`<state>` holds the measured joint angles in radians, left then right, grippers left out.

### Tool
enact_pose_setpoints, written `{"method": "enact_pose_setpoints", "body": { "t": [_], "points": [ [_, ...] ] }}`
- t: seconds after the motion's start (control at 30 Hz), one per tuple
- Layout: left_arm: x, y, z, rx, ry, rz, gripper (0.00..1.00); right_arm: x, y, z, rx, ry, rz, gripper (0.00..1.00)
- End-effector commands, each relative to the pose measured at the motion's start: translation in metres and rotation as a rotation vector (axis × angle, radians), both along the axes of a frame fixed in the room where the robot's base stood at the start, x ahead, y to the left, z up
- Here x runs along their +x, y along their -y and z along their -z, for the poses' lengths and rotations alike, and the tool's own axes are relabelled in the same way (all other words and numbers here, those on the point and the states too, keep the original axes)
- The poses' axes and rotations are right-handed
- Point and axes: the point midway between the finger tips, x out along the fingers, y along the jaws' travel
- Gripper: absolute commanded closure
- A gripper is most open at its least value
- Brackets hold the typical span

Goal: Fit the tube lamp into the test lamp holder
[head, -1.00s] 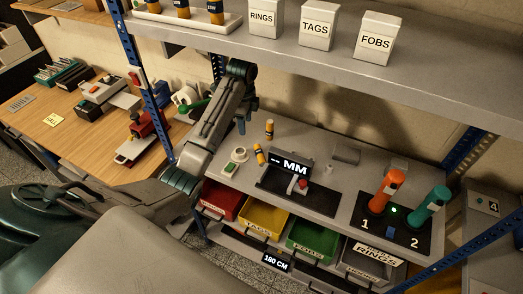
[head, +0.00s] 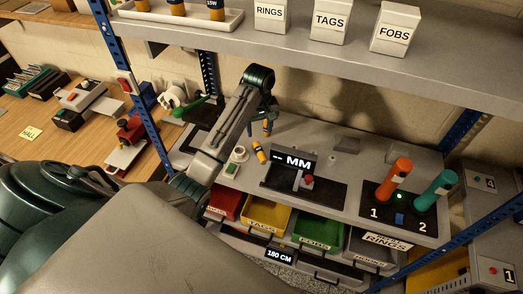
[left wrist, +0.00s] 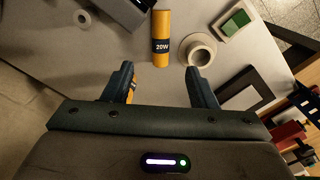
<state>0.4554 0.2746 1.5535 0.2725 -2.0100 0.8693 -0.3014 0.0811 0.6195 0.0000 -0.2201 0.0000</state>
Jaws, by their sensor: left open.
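A yellow tube lamp with a dark band marked 20W (left wrist: 161,38) lies on the grey worktop; it also shows in the head view (head: 259,153). A pale round cup-like piece, seemingly the lamp holder (head: 240,154), stands beside it; its open ring shows in the left wrist view (left wrist: 197,50). My left gripper (head: 262,127) is open above the worktop, behind the lying lamp. In the left wrist view its fingers (left wrist: 160,85) are apart, with the lamp beyond them. A second yellow lamp is mostly hidden by one finger (left wrist: 131,91). My right gripper is out of view.
An MM display (head: 298,162) on a black base stands right of the lamp. Orange (head: 398,174) and teal cylinders (head: 437,187) stand on a black pad farther right. Coloured bins (head: 267,212) sit below. An upper shelf (head: 350,65) overhangs the back, and blue posts (head: 127,75) flank it.

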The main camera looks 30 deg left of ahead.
Motion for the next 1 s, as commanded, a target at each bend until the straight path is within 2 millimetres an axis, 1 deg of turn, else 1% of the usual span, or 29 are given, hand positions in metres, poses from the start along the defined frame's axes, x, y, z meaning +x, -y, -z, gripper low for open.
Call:
{"method": "enact_pose_setpoints", "body": {
  "t": [0.1,0.23,0.47,0.53,0.6,0.7,0.8,0.93,1.0],
  "points": [
    [-0.001,0.001,0.001,-0.001,0.001,-0.073,0.48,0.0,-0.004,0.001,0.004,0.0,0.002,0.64],
    [-0.002,0.002,0.009,-0.001,0.001,-0.091,0.48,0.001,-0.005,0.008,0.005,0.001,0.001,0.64],
    [-0.002,0.001,0.035,0.0,0.0,-0.089,0.48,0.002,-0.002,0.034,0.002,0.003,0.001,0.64],
    [-0.002,0.002,0.041,-0.001,-0.004,-0.09,0.48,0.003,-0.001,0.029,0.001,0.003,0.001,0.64],
    [-0.003,0.001,0.051,0.0,-0.003,-0.09,0.48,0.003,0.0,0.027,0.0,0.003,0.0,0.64],
    [-0.002,0.001,0.058,0.001,-0.002,-0.089,0.48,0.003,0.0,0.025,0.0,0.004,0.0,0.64],
    [-0.004,0.001,0.064,0.0,-0.003,-0.089,0.48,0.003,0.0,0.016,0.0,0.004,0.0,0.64],
    [-0.006,0.001,0.082,0.0,-0.004,-0.088,0.48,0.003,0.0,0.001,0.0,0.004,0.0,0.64],
    [-0.006,0.001,0.094,-0.001,-0.004,-0.089,0.48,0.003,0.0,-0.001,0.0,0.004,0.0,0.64]
  ]
}}
